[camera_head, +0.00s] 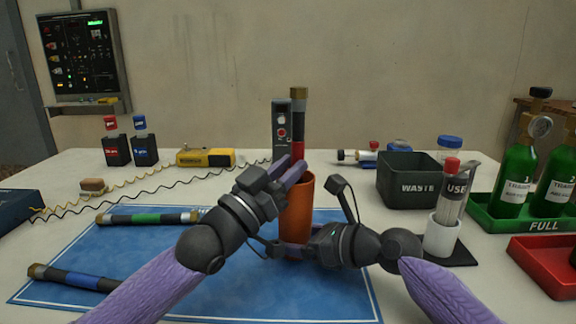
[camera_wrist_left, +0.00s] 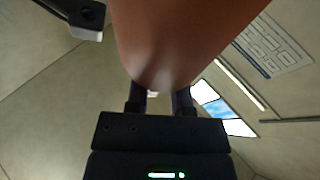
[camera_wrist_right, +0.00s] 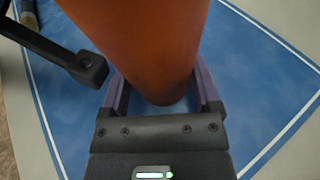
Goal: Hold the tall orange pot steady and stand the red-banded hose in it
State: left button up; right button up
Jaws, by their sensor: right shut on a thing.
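The tall orange pot (camera_head: 296,212) stands upright at the back right of the blue mat. The red-banded hose (camera_head: 298,118) rises upright above it, dark with a brass top and red band; its lower end is hidden, apparently inside the pot. My right gripper (camera_wrist_right: 160,95) is shut on the pot low down, its fingers on either side in the right wrist view. My left gripper (camera_head: 290,173) is in front of the pot's rim, its fingers apart with a gap between them. A brownish-orange surface, apparently the pot, fills the top of the left wrist view (camera_wrist_left: 165,40).
A green-banded hose (camera_head: 150,218) and a blue-banded hose (camera_head: 75,279) lie on the blue mat (camera_head: 250,290). A grey device (camera_head: 281,125) stands behind the pot. The waste bin (camera_head: 410,180) and the white USE holder (camera_head: 441,238) stand to the right.

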pick_arm(q)
jog(key=o, duration=0.5)
jog(key=shift+o, duration=0.2)
jog(key=v, duration=0.7)
jog(key=shift+s+a, duration=0.15)
jog(key=shift+f, duration=0.1)
pick_arm(e)
jog(key=o, duration=0.7)
